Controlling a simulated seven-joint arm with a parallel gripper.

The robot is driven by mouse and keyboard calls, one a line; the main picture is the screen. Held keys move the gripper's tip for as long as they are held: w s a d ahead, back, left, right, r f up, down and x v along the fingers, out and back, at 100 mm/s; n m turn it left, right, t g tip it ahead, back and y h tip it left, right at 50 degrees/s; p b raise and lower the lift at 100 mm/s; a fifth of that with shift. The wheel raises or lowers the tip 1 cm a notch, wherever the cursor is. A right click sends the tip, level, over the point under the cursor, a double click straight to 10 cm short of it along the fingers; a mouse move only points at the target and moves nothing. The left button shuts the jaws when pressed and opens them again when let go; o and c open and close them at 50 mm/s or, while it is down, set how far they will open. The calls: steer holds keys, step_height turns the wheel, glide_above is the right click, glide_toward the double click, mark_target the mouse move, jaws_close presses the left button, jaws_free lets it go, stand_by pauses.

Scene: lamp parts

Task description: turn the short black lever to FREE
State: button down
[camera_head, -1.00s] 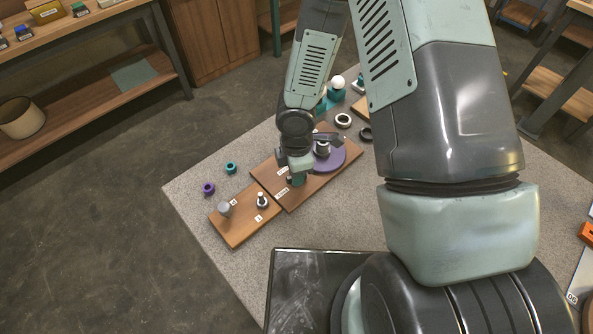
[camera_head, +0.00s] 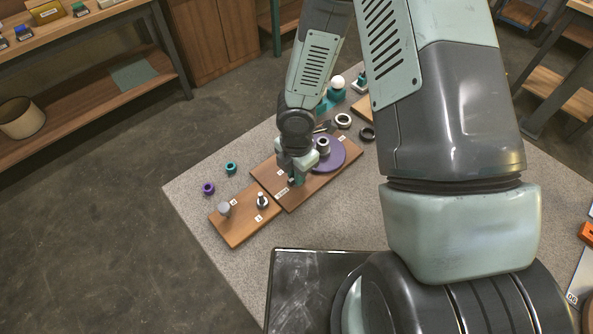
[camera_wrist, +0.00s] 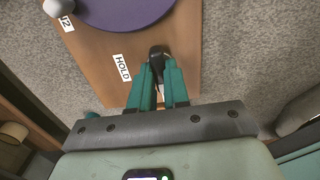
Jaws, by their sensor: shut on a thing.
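The short black lever (camera_wrist: 158,51) shows in the wrist view on a brown wooden board (camera_wrist: 95,62), near the board's edge. My gripper (camera_wrist: 160,70) has its two teal fingers shut on the lever, one on each side. A white label reading HOLD (camera_wrist: 122,67) lies on the board to the left of the lever. No FREE label can be read in either view. In the head view my gripper (camera_head: 296,182) is low over the board, and I cannot make out the lever there.
A purple disc (camera_head: 330,156) with a grey knob (camera_head: 323,145) sits on the same board. Purple (camera_head: 208,188) and teal (camera_head: 231,168) rings lie to the left. The grey tabletop (camera_head: 192,208) is clear at the left corner.

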steer(key=c, duration=1.1)
jaws_free()
steer(key=shift+r, duration=0.15)
step_height(320, 180, up, 11)
steer(key=shift+f, duration=0.2)
